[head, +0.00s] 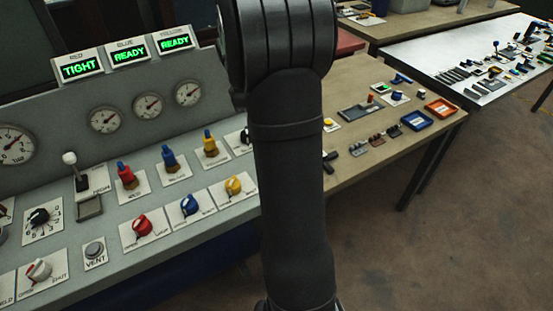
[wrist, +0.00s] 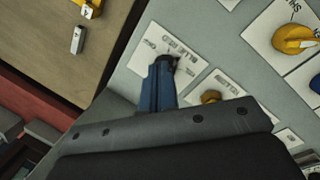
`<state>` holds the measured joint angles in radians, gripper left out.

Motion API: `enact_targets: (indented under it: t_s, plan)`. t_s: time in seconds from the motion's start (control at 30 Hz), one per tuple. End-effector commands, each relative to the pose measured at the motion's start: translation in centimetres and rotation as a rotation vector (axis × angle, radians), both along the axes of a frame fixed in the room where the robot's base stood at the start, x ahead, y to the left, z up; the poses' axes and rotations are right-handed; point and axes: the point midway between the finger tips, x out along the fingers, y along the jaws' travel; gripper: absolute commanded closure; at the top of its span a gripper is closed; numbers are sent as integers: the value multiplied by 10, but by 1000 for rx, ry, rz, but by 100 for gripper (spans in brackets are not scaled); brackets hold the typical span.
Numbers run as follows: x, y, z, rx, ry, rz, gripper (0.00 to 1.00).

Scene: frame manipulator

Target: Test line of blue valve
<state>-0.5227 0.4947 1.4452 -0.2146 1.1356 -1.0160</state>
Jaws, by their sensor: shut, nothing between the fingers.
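The blue valve, a blue knob (head: 190,205) on a white plate, stands between the red and yellow knobs in the head view. Above it is a blue-topped fitting (head: 170,158). The BLUE display (head: 129,53) reads READY. In the wrist view, my gripper's blue fingers (wrist: 164,64) are shut and empty, with their tips at a black selector knob (wrist: 173,61). Its plate (wrist: 196,50) is lettered BLUE, RED, YEL and OFF. I cannot tell whether the tips touch the knob. My arm hides the gripper in the head view.
The RED display (head: 80,67) reads TIGHT and the YELLOW display (head: 173,41) reads READY. A red knob (head: 144,226), a yellow knob (head: 233,186), gauges (head: 147,105) and a lever (head: 72,170) crowd the panel. A wooden table (head: 400,145) with small parts adjoins it.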

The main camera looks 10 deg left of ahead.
Motion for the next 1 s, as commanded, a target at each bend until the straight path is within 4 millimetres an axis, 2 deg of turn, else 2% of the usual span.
enact_targets:
  t_s: [0.2, 0.4, 0.7, 1.0]
  plan:
    - [-35, -42, 11, -146, -221, 143, 100]
    - [-68, -66, 18, -228, -396, 324, 100]
    - [-104, -78, 16, -265, -524, 525, 100]
    - [-108, -78, 15, -269, -537, 552, 100]
